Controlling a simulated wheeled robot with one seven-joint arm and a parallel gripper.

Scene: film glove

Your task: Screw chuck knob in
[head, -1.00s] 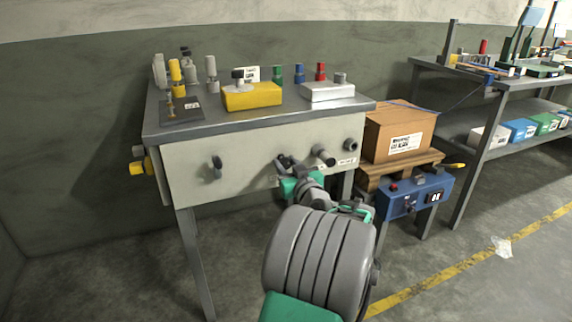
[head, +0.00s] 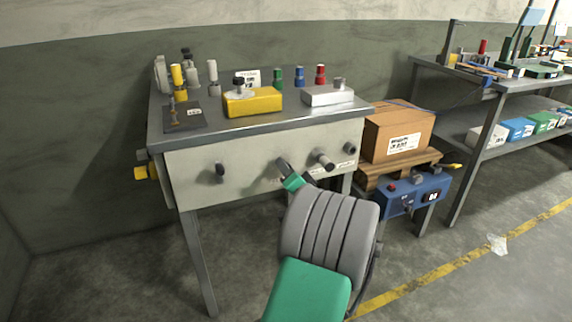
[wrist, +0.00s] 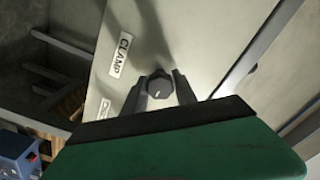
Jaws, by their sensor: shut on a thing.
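My gripper (wrist: 160,92) is shut on a dark knob (wrist: 159,84) at the front panel of the bench, with one finger on each side of it. A white CLAMP label (wrist: 120,54) is on the panel beside it in the wrist view. In the head view my gripper (head: 284,166) is against the panel (head: 245,168), and my arm hides much of it and the held knob. I cannot read the held knob's own label or tell how deep it sits.
Other knobs stick out of the panel, one at the left (head: 219,172) and two at the right (head: 324,160). A yellow block (head: 252,102) and a silver block (head: 327,95) stand on the bench top. A cardboard box (head: 398,132) and a blue control box (head: 415,196) are at the right.

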